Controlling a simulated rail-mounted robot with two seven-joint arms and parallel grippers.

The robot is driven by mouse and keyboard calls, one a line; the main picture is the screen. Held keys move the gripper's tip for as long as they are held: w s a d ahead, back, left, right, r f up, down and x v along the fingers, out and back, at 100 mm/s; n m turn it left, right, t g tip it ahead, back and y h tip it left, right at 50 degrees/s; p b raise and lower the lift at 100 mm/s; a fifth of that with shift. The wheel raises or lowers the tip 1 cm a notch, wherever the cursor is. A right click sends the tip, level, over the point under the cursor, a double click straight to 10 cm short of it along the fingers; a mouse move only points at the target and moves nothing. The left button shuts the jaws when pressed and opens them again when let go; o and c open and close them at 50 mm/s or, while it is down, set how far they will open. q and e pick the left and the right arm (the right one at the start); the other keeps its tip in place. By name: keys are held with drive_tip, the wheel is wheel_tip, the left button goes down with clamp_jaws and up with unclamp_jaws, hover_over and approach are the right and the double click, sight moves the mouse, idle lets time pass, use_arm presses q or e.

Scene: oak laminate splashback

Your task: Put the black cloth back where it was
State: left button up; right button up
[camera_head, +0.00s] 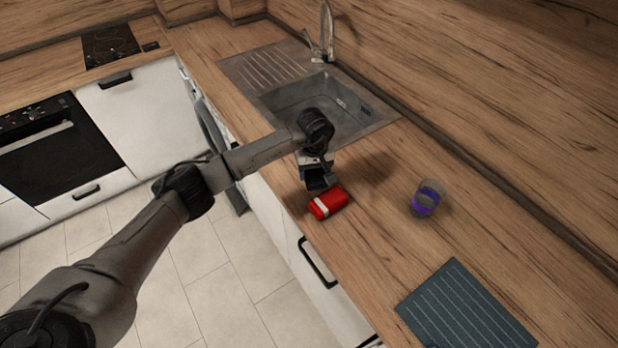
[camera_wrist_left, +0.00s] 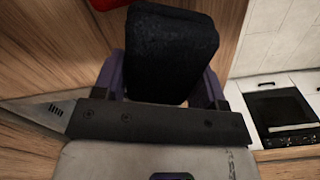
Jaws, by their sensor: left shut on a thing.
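The black cloth (camera_wrist_left: 171,50) is a dark, folded, block-like bundle between the two purple-edged fingers of my left gripper (camera_wrist_left: 160,82) in the left wrist view. In the head view my left gripper (camera_head: 318,174) points down over the wooden counter, in front of the sink's near corner, shut on the cloth (camera_head: 316,184). Whether the cloth touches the counter I cannot tell. My right gripper is not in view.
A red can with a pale band (camera_head: 329,203) lies right beside the gripper, near the counter's front edge. A glass with a purple band (camera_head: 426,198) stands further right. A dark ridged mat (camera_head: 465,308) lies nearer. The sink (camera_head: 322,105) is behind. Counter between glass and mat is clear.

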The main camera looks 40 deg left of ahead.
sight(309, 177)
use_arm(q)
drive_tip(key=shift+a+f, duration=0.55)
drive_tip(key=shift+a, duration=0.35)
drive_tip(key=shift+f, duration=2)
drive_tip(key=shift+f, duration=0.2)
drive_tip(key=o, duration=1)
drive_tip(key=shift+r, duration=0.15)
